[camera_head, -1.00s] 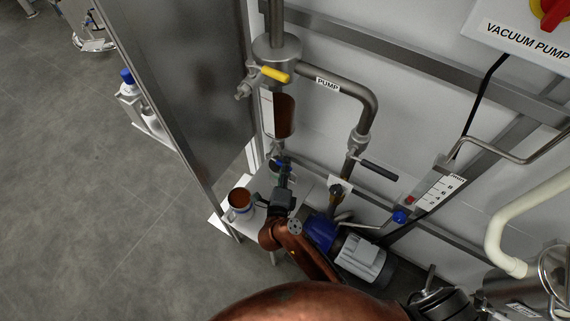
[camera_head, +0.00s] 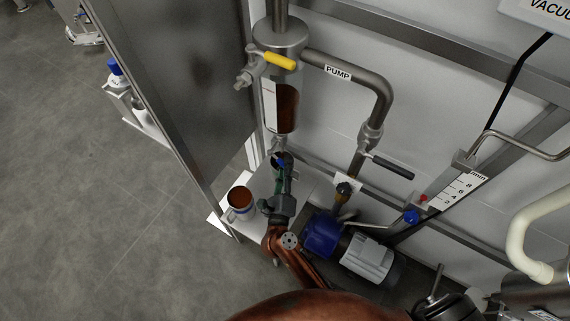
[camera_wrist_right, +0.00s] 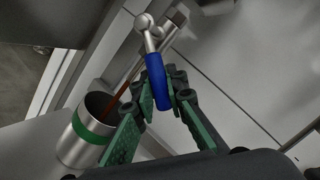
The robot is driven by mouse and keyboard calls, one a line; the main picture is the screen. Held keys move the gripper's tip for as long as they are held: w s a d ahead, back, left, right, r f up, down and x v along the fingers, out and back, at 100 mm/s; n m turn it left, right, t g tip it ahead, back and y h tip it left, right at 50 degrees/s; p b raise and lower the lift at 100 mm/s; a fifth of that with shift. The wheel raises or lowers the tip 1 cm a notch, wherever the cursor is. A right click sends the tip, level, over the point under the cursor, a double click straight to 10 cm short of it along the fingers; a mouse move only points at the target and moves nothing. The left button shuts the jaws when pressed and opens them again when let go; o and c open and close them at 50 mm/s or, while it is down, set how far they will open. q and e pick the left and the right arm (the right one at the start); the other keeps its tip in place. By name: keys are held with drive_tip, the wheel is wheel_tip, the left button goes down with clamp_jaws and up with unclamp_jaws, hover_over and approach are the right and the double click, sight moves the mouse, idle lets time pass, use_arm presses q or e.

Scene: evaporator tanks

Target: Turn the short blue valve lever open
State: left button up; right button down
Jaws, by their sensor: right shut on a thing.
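The short blue valve lever (camera_wrist_right: 156,82) points down from its silver valve (camera_wrist_right: 148,30) in the right wrist view. It lies between the green finger pads of my right gripper (camera_wrist_right: 166,92), which is shut on it. In the head view the right gripper (camera_head: 281,165) is at the valve below the brown-filled sight glass (camera_head: 285,108), with the lever mostly hidden behind the fingers. A thin brown line (camera_wrist_right: 122,90) runs from the valve toward a steel cup with a green band (camera_wrist_right: 90,132) in the wrist view. My left gripper is not in view.
A yellow lever (camera_head: 280,61) and a dark-handled lever (camera_head: 393,167) are on nearby pipes. A blue and grey pump (camera_head: 365,258) sits right of the arm. A metal panel (camera_head: 195,80) is at left.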

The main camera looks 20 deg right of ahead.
drive_tip(key=shift+f, duration=0.2)
drive_tip(key=c, duration=1.9)
unclamp_jaws()
drive_tip(key=shift+r, duration=0.1)
drive_tip(key=shift+r, duration=0.1)
